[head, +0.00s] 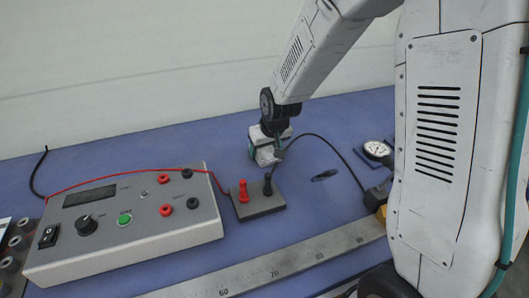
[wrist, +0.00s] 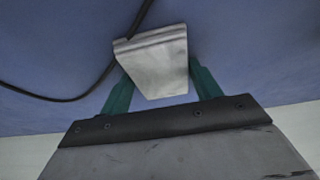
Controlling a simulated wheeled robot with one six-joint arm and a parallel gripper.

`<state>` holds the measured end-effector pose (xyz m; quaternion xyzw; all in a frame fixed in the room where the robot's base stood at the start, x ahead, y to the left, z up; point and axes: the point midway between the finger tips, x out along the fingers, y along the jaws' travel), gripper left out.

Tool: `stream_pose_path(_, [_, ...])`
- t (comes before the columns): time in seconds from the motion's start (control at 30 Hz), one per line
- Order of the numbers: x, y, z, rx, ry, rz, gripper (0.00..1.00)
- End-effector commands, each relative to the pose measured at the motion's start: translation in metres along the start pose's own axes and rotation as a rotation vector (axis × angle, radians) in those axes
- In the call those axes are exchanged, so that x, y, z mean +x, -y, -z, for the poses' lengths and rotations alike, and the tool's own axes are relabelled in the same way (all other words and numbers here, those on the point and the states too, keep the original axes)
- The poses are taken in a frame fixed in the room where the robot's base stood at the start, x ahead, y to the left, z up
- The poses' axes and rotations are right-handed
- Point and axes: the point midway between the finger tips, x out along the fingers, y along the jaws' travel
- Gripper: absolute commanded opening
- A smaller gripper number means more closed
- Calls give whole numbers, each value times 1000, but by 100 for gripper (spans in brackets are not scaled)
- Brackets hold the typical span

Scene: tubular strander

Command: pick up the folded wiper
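The folded wiper (wrist: 155,62) is a pale grey-white folded block, seen in the wrist view between the two green fingers of my gripper (wrist: 161,68). It sits slightly turned relative to the fingers. A strip of blue shows between the left finger and the wiper's near end, and the right finger stands close beside it. In the head view the wiper (head: 266,157) is on the blue bench top, under my gripper (head: 267,145), which points down with a finger on either side. The gripper looks open around it; exact contact is hard to see.
A black cable (head: 335,150) runs close to the wiper; it also shows in the wrist view (wrist: 88,94). A block with red and black plugs (head: 258,205) and a grey meter box (head: 125,222) lie nearer. A dial gauge (head: 377,150) is right, a steel ruler (head: 275,272) in front.

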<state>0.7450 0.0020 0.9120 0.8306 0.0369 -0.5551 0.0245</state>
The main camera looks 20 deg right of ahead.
Motion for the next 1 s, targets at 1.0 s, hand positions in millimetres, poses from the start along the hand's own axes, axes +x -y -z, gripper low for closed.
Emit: stream_pose_path(1.0, [-96,0,40,0,-1,0,41])
